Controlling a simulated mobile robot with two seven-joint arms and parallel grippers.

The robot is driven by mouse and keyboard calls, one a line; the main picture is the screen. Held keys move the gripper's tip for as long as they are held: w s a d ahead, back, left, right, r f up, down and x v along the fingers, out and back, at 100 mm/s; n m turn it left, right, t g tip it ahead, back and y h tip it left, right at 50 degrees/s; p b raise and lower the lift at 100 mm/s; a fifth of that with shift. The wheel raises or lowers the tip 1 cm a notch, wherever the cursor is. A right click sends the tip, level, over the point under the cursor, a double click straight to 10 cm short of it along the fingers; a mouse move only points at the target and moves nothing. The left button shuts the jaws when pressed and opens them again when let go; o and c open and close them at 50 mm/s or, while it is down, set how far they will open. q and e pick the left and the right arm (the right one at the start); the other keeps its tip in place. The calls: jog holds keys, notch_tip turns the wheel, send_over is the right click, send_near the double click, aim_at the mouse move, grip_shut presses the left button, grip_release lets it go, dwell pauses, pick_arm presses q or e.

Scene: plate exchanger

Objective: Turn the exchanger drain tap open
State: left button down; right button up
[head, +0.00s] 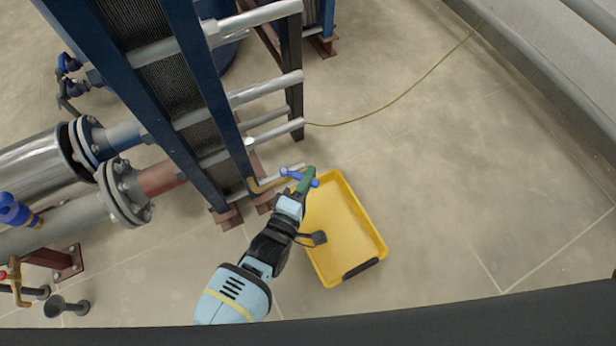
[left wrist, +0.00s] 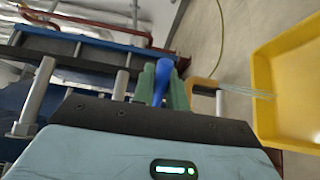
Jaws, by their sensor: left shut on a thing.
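The drain tap has a brass body (head: 264,185) low on the exchanger frame, with a blue handle (head: 291,174). My left gripper (head: 306,180) has its green fingers closed on this handle. In the left wrist view the blue handle (left wrist: 164,75) sits between the two fingers, and the brass spout (left wrist: 204,83) shows just to their right. A pale, translucent streak (left wrist: 245,91) runs from the spout toward the yellow tray; I cannot tell if it is water. The yellow tray (head: 372,222) lies on the floor below and beside the tap. My right gripper is not in view.
The blue-framed plate exchanger (head: 205,90) with grey tie rods stands left of my gripper. Flanged pipes (head: 125,190) lie further left. A thin yellow-green hose or cable (head: 400,95) crosses the floor. The floor at right is clear.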

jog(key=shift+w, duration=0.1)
pick_arm(q)
jog(key=c, duration=1.4)
grip_release()
jog(key=shift+c, duration=0.2)
jog(key=shift+o, duration=0.2)
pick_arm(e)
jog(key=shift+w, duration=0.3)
pick_arm(q)
jog(key=shift+s+a, duration=0.1)
